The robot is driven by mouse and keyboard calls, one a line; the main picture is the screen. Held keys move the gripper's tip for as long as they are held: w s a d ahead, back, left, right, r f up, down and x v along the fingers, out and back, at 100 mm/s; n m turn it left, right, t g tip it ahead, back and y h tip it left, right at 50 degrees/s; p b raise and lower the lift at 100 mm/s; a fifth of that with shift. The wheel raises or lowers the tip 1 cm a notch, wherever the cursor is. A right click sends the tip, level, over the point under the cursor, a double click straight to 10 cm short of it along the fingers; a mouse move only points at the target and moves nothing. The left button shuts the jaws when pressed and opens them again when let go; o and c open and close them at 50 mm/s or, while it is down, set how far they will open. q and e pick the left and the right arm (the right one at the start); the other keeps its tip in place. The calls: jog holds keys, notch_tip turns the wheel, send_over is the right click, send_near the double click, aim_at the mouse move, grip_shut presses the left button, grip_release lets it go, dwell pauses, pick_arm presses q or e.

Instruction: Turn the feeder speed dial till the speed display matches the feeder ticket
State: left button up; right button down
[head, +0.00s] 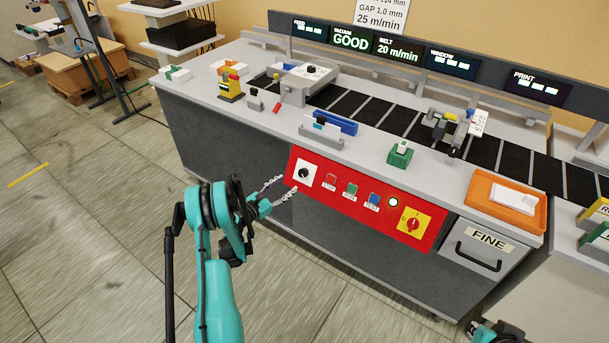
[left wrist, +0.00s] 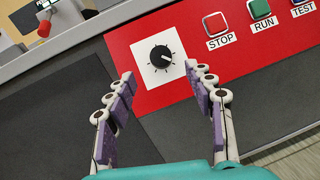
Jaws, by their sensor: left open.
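The speed dial (head: 304,174) is a black knob on a white square plate at the left end of the red panel. In the left wrist view the dial (left wrist: 161,56) lies ahead, between and beyond the fingertips, with a light pointer mark. My left gripper (head: 283,187) is open and empty, just in front of the dial and apart from it; its purple-padded fingers (left wrist: 159,77) show in the left wrist view. The belt display (head: 398,50) reads 20 m/min. The ticket (head: 370,15) at the top reads GAP 1.0 mm and 25 m/min; its upper part is cut off.
On the red panel (head: 330,208) right of the dial are STOP (head: 331,180), RUN (head: 351,190) and TEST (head: 374,199) buttons and a red rotary switch (head: 413,224). A drawer marked FINE (head: 487,240) is at right. An orange tray (head: 480,188) stands on the counter.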

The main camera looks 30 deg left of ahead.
aim_at(302, 173)
pick_arm(q)
jog(key=b+x, duration=0.2)
jog(key=x, duration=0.5)
jog(key=shift+f, duration=0.1)
jog(key=shift+w+d, duration=0.1)
jog(key=shift+w, duration=0.2)
jog(key=c, duration=1.2)
